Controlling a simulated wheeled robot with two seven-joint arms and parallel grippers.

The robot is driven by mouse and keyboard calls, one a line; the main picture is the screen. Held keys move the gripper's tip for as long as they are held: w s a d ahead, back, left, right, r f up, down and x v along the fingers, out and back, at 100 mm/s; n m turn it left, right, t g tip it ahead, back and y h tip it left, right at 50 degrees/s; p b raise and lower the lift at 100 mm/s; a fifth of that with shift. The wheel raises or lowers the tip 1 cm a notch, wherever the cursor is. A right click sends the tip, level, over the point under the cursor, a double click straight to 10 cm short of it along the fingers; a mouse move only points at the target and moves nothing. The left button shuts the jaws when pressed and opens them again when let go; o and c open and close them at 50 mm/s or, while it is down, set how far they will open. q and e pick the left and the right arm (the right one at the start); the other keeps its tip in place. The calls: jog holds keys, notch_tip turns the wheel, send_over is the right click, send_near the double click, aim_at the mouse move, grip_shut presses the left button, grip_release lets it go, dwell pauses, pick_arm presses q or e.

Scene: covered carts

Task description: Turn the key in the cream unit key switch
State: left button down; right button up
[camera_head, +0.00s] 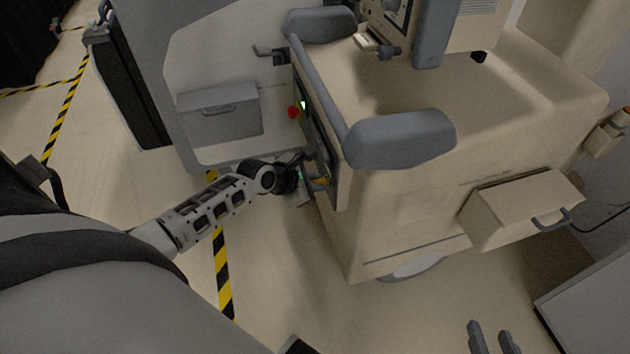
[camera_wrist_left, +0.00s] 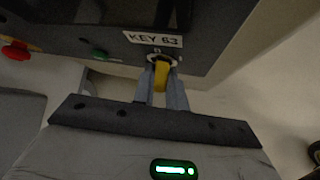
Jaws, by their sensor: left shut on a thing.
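The cream unit (camera_head: 400,215) stands at centre right in the head view, its dark control panel on its left side. In the left wrist view the key switch (camera_wrist_left: 151,57) sits in that panel under a white label (camera_wrist_left: 153,39) reading "KEY 63". A yellow key (camera_wrist_left: 161,77) points out of the switch. My left gripper (camera_wrist_left: 162,88) is shut on the key, one finger on each side; in the head view it is at the panel's lower end, partly hidden by its own wrist. My right gripper (camera_head: 492,337) is open and empty at the bottom edge, away from the unit.
A red button (camera_wrist_left: 15,50) and a green button (camera_wrist_left: 99,53) are on the panel left of the switch. A grey padded armrest (camera_head: 400,138) juts out above the panel. An open cream drawer (camera_head: 525,208) sticks out at the right. The floor in front is clear.

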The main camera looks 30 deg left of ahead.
pick_arm(q)
jog(key=shift+w+n+g+h, duration=0.15)
jog(key=shift+n+g+h, duration=0.25)
jog(key=shift+g, duration=0.1)
jog(key=shift+w+a+r+n+g+h+p, duration=0.1)
jog(key=shift+w+r+n+g+h+p, duration=0.15)
jog(key=shift+g+h, duration=0.2)
jog(key=shift+s+f+n+h, duration=0.1)
jog(key=shift+f+n+h, duration=0.05)
jog(key=shift+n+h, duration=0.15)
jog(key=c, duration=1.3)
grip_release()
jog(key=shift+c, duration=0.2)
